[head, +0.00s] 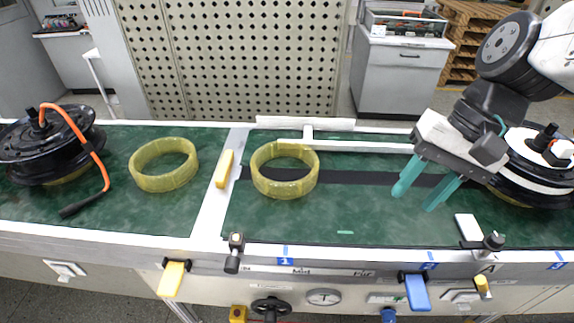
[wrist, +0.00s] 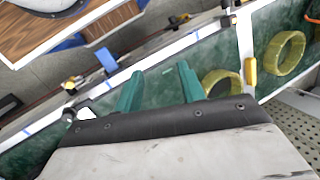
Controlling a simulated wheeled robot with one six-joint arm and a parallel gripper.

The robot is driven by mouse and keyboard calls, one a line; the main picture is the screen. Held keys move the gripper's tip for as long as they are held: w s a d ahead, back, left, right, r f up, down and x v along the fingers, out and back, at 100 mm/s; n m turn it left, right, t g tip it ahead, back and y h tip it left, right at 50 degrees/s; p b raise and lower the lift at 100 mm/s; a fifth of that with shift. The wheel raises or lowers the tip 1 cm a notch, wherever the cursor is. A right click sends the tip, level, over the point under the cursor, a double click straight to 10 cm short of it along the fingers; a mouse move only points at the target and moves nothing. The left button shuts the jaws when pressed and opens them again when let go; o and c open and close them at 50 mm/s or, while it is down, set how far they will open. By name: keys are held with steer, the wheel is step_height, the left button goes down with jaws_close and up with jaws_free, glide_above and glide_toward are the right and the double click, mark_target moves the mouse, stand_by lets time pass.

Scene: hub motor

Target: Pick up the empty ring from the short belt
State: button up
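Two empty yellow rings lie flat on the green belts. One ring (head: 164,165) is on the left belt section, left of the pale divider, and shows at the right of the wrist view (wrist: 268,53). The other ring (head: 258,172) is just right of the divider; it shows in the wrist view (wrist: 207,81), partly hidden by my gripper. My gripper (head: 416,198) is above the right belt section, well right of both rings. Its two teal fingers are apart with nothing between them, as the wrist view shows too (wrist: 160,72).
A black hub motor (head: 25,150) with an orange cable stands at the far left. Another motor (head: 545,180) sits at the right, behind my gripper. A yellow block (head: 224,169) lies on the divider. A white guide bar (head: 360,146) runs behind the right ring.

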steer(key=w+a+f+m+g+y, duration=0.1)
steer(key=w+a+f+m+y, duration=0.7)
steer(key=w, duration=0.4)
steer(key=m+t+y, duration=0.2)
steer(key=m+t, duration=0.1)
steer(key=m, duration=0.5)
glide_toward(283, 183)
steer(key=shift+w+a+r, duration=0.1)
steer(key=shift+w+a, duration=0.05)
steer(key=shift+a, duration=0.25)
steer(key=x, duration=0.7)
steer(key=shift+f, duration=0.3)
steer(key=shift+a+f, duration=0.15)
steer(key=shift+a, duration=0.2)
jaws_close()
